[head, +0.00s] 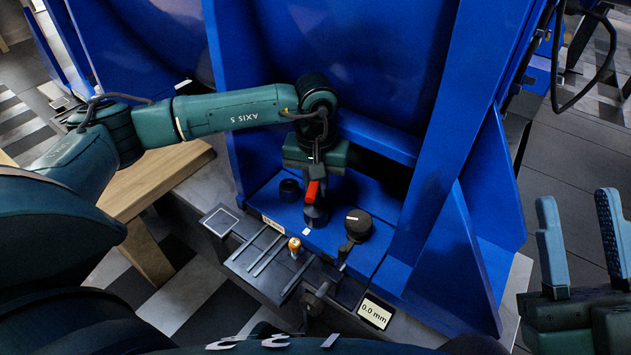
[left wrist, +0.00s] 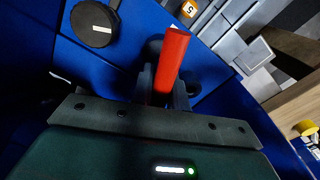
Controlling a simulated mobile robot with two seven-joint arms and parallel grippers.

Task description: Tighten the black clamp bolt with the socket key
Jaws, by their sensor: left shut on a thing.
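My left gripper (head: 314,192) is shut on the socket key's red handle (head: 312,191), above the blue base. In the left wrist view the red handle (left wrist: 172,62) stands up between the two fingers. A dark round part (head: 316,215) lies directly below the key; I cannot tell whether they touch. The black clamp bolt is not clearly distinguishable, as the key and gripper cover this spot. My right gripper (head: 581,215) is open and empty at the far right, away from the fixture.
A black knob (head: 357,225) with a white mark is right of the key; a short black cylinder (head: 290,190) is left. In front are a slotted dark plate (head: 262,262), an orange-and-white piece (head: 295,246) and a "0.0 mm" display (head: 375,311). Blue walls (head: 455,130) enclose the back and right.

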